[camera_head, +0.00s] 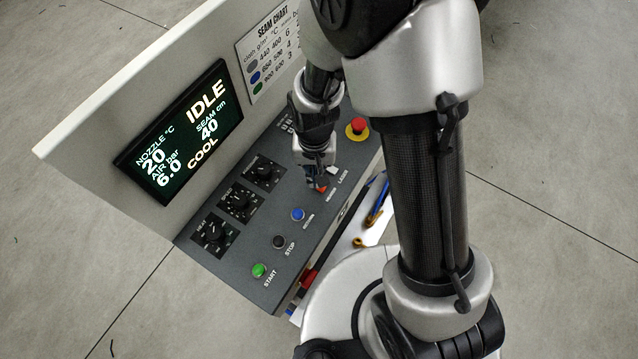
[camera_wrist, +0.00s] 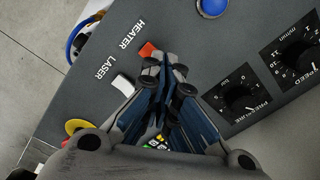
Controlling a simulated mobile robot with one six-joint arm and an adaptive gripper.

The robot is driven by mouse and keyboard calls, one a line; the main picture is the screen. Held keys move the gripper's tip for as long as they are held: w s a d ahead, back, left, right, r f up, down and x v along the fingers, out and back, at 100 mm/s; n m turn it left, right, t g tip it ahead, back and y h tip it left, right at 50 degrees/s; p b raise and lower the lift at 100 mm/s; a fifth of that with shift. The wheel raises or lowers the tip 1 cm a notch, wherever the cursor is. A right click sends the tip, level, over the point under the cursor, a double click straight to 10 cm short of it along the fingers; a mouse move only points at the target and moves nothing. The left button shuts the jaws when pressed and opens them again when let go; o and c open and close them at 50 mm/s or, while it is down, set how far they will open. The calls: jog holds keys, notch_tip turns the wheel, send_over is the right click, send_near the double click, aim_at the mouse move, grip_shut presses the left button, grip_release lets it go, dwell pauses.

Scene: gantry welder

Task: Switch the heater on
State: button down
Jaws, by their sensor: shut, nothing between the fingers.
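The heater switch (camera_wrist: 147,49) is a small orange-red rocker beside the HEATER label on the dark control panel (camera_head: 258,225). In the head view the heater switch (camera_head: 322,188) shows just below my gripper (camera_head: 316,176). In the wrist view my gripper (camera_wrist: 165,64) is shut and empty, its fingertips right next to the switch and partly covering its edge. I cannot tell whether they touch it. The display (camera_head: 178,135) reads IDLE, nozzle 20 °C, air 6.0 bar, seam 40 cm and COOL.
The white laser switch (camera_wrist: 123,84) sits close beside the heater switch. A blue button (camera_head: 297,214), a dark stop button (camera_head: 279,241), a green start button (camera_head: 259,270) and several dials (camera_head: 240,202) share the panel. A red emergency knob (camera_head: 358,126) stands at its far end.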

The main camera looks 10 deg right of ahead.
jog(key=shift+f+b, duration=1)
jog(key=shift+f, duration=0.2)
dwell(0.5)
jog(key=shift+r, duration=0.1)
jog(key=shift+r+p, duration=2.65)
jog(key=shift+r, duration=0.8)
